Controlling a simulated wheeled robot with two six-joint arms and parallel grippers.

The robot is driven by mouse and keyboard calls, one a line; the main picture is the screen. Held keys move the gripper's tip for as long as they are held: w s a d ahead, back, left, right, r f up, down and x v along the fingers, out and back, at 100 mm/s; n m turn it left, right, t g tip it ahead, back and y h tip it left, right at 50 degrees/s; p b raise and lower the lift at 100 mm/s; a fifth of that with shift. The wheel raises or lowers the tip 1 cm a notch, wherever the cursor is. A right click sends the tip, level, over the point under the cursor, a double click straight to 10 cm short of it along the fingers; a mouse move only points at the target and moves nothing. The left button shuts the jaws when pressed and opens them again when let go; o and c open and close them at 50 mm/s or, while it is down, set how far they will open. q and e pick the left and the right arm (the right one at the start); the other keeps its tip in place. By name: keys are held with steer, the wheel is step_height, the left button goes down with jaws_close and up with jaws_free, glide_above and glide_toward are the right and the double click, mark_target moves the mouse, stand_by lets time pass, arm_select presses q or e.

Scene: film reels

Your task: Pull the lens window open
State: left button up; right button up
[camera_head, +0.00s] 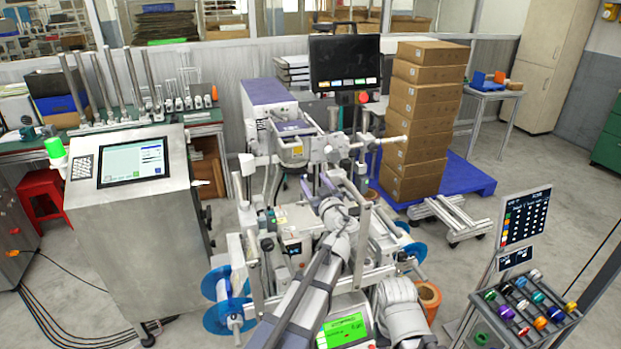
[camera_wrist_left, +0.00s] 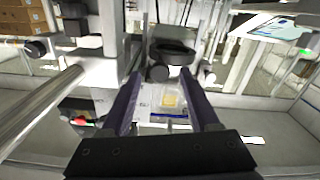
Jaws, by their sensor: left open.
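My left gripper (camera_head: 318,182) reaches up to the middle of the machine in the head view. In the left wrist view its two dark purple fingers (camera_wrist_left: 162,75) stand wide apart with nothing gripped between them. Between and below them is a pale unit with a yellow label (camera_wrist_left: 170,101). In the head view a small box-shaped unit with a purple top (camera_head: 292,131) and a yellow label sits just above and left of the gripper. I cannot tell for sure which part is the lens window, or whether the fingers touch it. My right gripper is not seen.
The machine carries blue reels (camera_head: 226,300) low at its sides and a black monitor (camera_head: 344,62) above. A black round part (camera_wrist_left: 172,52) lies ahead of the fingers, and a metal bar (camera_wrist_left: 38,105) runs on the left. A control cabinet (camera_head: 135,215) stands left; stacked cartons (camera_head: 425,105) stand behind right.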

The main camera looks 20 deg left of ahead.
mark_target(312, 179)
arm_select(q)
steer(key=x, duration=0.3)
steer(key=shift+w+a, duration=0.15)
steer(key=shift+w, duration=0.1)
jaws_close()
stand_by(0.3)
steer(key=shift+s, duration=0.1)
stand_by(0.8)
